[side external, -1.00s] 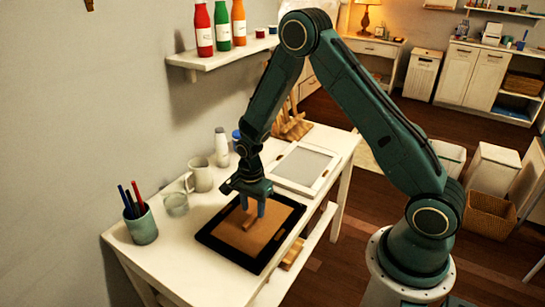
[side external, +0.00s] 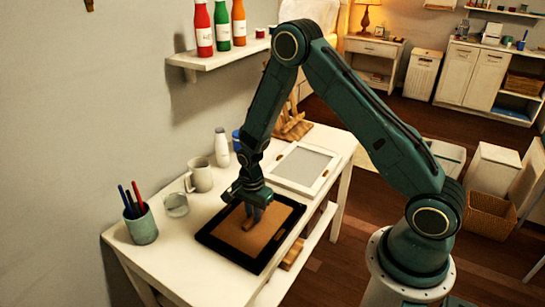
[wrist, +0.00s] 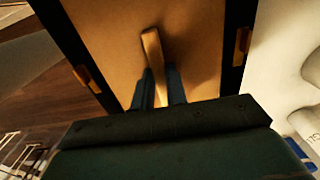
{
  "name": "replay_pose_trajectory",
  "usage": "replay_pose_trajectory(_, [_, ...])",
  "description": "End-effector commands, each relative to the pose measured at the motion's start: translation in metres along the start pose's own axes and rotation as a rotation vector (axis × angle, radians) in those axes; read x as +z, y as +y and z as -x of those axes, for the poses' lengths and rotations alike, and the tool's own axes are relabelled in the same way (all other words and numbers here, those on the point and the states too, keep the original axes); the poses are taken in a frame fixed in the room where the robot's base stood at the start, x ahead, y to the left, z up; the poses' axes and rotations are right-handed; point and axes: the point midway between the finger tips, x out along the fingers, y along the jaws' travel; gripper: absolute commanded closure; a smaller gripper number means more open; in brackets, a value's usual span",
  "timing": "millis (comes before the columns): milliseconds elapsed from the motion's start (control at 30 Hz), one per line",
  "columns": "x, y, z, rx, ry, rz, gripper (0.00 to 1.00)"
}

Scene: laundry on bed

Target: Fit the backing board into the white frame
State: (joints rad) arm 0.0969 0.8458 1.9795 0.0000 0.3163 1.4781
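The brown backing board (side external: 262,232) lies within a black frame (side external: 234,258) on the white table. The board with its small wooden grip (wrist: 153,55) also shows in the wrist view. My gripper (side external: 253,212) points down over the board, its two blue fingers (wrist: 161,88) on either side of the wooden grip and closed in on it. The contact is partly hidden by the fingers. The white frame (side external: 328,178) lies flat behind the black frame, apart from it, with a grey inner area.
A pen cup (side external: 141,226), a glass (side external: 176,206), a mug (side external: 200,176) and a white bottle (side external: 221,148) stand along the wall side. A wooden rack (side external: 293,127) stands at the back. A shelf with bottles (side external: 221,52) hangs above. Small tabs (wrist: 242,40) sit on the black frame's edges.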

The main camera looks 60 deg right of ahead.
Motion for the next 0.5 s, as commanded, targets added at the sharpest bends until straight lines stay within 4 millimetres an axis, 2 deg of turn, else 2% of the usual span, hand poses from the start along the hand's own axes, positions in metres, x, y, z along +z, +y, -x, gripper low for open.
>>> replay_pose_trajectory(500, [0.0000, -0.0004, 0.0036, -0.001, 0.000, 0.000, 1.00])
